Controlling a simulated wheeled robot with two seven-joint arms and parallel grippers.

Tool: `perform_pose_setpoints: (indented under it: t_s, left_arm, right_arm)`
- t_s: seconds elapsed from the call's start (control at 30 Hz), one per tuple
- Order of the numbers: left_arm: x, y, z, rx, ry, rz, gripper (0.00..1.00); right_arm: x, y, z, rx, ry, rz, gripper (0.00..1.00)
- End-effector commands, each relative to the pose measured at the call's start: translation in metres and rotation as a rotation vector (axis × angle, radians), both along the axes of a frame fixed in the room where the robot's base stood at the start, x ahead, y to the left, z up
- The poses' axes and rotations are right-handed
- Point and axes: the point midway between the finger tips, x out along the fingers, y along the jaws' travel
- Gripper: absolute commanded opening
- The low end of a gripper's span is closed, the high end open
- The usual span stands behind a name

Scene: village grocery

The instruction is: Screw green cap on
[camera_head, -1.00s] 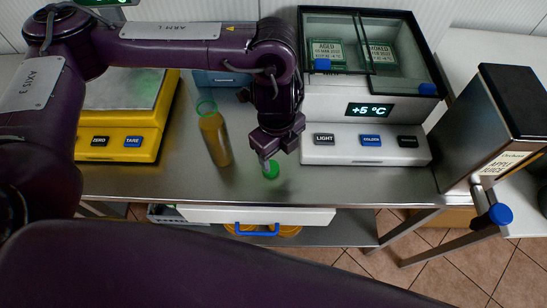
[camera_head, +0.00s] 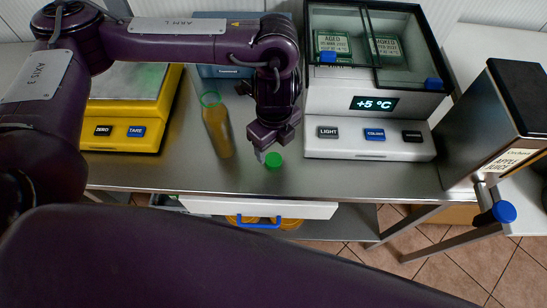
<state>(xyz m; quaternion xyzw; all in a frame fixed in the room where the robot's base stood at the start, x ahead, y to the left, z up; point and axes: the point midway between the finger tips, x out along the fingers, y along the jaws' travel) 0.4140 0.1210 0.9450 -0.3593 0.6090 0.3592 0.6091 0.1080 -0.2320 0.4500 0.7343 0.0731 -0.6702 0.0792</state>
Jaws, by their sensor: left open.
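The green cap (camera_head: 274,161) lies on the steel counter, near its front edge. A bottle of amber juice (camera_head: 219,130) stands upright to the left of the cap; its top rim looks green and no cap sits on it. My left gripper (camera_head: 262,156) reaches down from above and is open, with its fingertips close beside the cap on its left. I cannot tell whether a finger touches the cap. My right gripper is not in view; a large dark purple arm link of mine fills the bottom of the picture.
A yellow scale (camera_head: 127,125) stands at the left and a blue box (camera_head: 228,72) behind the bottle. A display cooler (camera_head: 368,143) stands right of the gripper. A juice dispenser (camera_head: 497,120) is at the far right. A drawer (camera_head: 200,205) with a blue handle is below the counter edge.

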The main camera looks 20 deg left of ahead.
Motion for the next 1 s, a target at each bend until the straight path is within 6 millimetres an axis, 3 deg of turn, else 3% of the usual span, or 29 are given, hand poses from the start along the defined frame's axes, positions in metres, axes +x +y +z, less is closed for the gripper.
perform_pose_setpoints:
  t_s: [0.17, 0.5, 0.87, 1.0]
  left_arm:
    - [-0.002, 0.0, -0.007, -0.001, 0.004, 0.001, 0.65]
    - [-0.003, 0.001, -0.049, 0.001, 0.003, 0.0, 0.65]
    - [-0.002, 0.001, -0.052, 0.0, 0.001, -0.001, 0.65]
    - [-0.002, 0.001, -0.052, 0.0, 0.001, 0.0, 0.49]
  right_arm:
    - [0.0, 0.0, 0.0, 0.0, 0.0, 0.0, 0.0]
    - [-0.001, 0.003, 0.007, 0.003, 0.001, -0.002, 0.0]
    - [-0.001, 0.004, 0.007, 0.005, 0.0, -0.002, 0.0]
    - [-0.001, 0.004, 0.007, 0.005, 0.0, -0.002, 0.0]
